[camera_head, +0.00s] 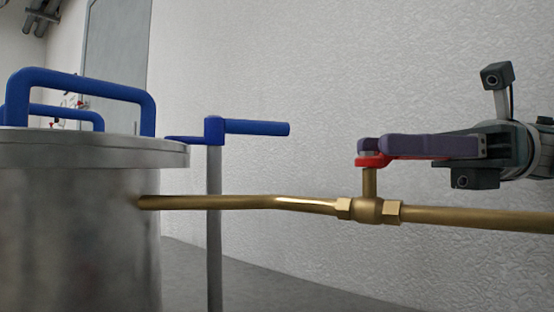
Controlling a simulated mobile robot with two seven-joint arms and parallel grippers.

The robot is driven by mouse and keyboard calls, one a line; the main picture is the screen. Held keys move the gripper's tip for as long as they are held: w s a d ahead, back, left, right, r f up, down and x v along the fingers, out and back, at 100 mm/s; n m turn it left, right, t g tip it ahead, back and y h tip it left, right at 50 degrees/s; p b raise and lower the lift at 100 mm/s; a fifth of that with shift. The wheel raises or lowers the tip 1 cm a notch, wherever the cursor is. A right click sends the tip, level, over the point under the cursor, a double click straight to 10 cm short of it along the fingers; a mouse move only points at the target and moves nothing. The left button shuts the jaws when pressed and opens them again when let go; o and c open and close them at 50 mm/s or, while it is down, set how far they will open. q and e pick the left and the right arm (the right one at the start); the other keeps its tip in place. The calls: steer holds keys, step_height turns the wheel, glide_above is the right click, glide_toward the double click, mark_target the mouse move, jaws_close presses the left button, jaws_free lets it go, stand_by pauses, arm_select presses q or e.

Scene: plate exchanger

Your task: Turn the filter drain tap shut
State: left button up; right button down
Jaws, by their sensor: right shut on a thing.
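The drain tap (369,209) is a brass valve on a brass pipe (240,202) that comes out of the side of the steel filter vessel (75,230). Its red handle (373,161) sits on top of the brass stem and points right, roughly along the pipe. My right gripper (375,148) comes in from the right and is shut on the red handle, its fingers covering most of it. The handle's far end is hidden behind the fingers. My left gripper is not in view.
Blue lid handles (85,82) stand on the vessel's lid (95,148). A blue lever (255,127) on a grey post (214,240) stands between vessel and tap. A textured white wall (330,70) is behind. The pipe runs on to the right edge.

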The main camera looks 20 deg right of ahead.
steer(key=c, duration=0.7)
jaws_free()
step_height(320, 180, up, 20)
steer(key=p, duration=0.6)
steer(key=shift+p, duration=0.3)
